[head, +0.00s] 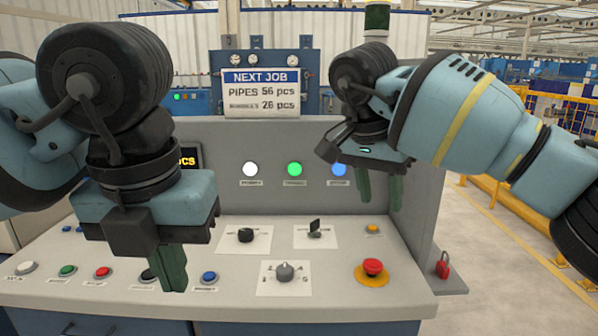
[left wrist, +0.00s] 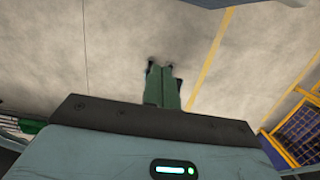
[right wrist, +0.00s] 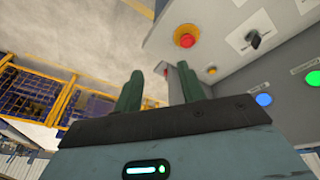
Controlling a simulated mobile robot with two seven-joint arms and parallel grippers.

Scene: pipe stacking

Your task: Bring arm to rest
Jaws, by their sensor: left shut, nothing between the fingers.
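My left gripper (head: 174,280) hangs in front of the left part of the control desk (head: 330,290), with its green fingers pointing down. In the left wrist view its fingers (left wrist: 162,75) lie side by side, shut with nothing between them. My right gripper (head: 380,200) hangs above the right part of the desk, near its upright panel. In the right wrist view its two green fingers (right wrist: 160,80) stand apart, open and empty. Neither gripper visibly holds anything.
The desk carries a red emergency button (head: 372,267), a rotary knob (head: 285,272), a black switch (head: 245,235) and several coloured buttons. The panel has white, green (head: 294,169) and blue lamps. A job sign (head: 261,93) stands behind. Yellow railings (head: 520,215) and open floor lie at right.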

